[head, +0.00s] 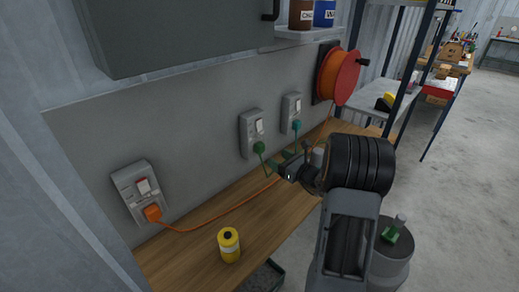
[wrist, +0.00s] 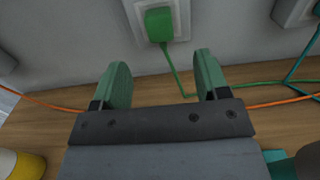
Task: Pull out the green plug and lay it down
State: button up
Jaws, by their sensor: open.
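The green plug (head: 259,147) sits in the middle wall socket (head: 252,128), its green cord hanging down to the bench. In the wrist view the green plug (wrist: 158,24) is at the top, seated in its socket plate (wrist: 181,20), with the cord trailing down to the right. My gripper (wrist: 160,75) is open, its two green fingers apart and nothing between them. The plug lies ahead of the fingertips, roughly in line with the gap and not touched. In the head view my gripper (head: 277,168) is to the right of and slightly below the plug, partly hidden by the wrist.
An orange plug (head: 153,213) is in the left socket and a teal plug (head: 296,125) in the right one. The orange cord (head: 215,222) crosses the wooden bench (head: 190,257). A yellow bottle (head: 229,245) stands near the front.

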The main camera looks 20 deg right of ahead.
aim_at(263, 150)
jog(key=shift+b+x, duration=0.5)
jog(key=shift+x, duration=3.95)
jog(key=shift+b, duration=0.4)
jog(key=shift+c, duration=0.2)
grip_shut()
jog(key=shift+s, duration=0.1)
jog(key=shift+s, duration=0.1)
jog(key=shift+v, duration=2.65)
jog(key=shift+s+d, duration=0.1)
jog(key=shift+s, duration=0.05)
